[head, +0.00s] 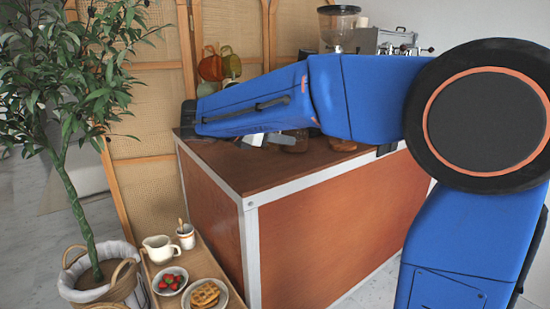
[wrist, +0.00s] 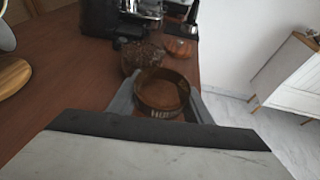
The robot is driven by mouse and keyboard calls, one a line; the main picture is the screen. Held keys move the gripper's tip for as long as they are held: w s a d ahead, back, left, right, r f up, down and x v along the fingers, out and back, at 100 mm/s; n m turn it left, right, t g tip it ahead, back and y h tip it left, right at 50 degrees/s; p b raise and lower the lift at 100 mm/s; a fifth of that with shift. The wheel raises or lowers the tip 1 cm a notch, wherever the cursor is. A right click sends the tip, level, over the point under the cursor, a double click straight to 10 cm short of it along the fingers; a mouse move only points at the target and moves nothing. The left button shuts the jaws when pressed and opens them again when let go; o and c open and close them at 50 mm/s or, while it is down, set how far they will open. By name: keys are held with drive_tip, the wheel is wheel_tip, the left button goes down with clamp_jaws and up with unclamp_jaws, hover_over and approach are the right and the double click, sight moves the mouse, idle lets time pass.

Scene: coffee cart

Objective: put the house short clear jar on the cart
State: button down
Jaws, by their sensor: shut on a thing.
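The house short clear jar (wrist: 162,95) is a low, wide glass with a dark band and part of the word "HOUSE" on its front. In the wrist view it stands upright between the two grey fingers of my gripper (wrist: 160,100), which is shut on it. The cart (head: 330,195) has a brown top, also in the wrist view (wrist: 75,85). The jar is over this top near its right edge in the wrist view; I cannot tell whether it touches. In the head view my blue arm hides much of the cart top, and the gripper shows only partly (head: 258,139).
Just beyond the held jar is another jar with dark contents (wrist: 143,57), and an orange-brown one (wrist: 181,48) behind. A black machine (wrist: 108,18) stands farther back. A round wooden board (wrist: 12,75) is at left. A low tray table (head: 215,262) stands beside the cart.

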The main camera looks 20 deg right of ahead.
sight(278, 163)
drive_tip(key=shift+f, duration=2.6)
drive_tip(key=shift+f, duration=0.15)
drive_tip(key=c, duration=0.9)
unclamp_jaws()
drive_tip(key=shift+s+a+r, duration=0.1)
drive_tip(key=shift+r, duration=0.15)
drive_tip(key=v, duration=1.1)
drive_tip(key=shift+s+a+r, duration=0.1)
drive_tip(key=shift+s+a, duration=0.1)
drive_tip(key=shift+a, duration=0.05)
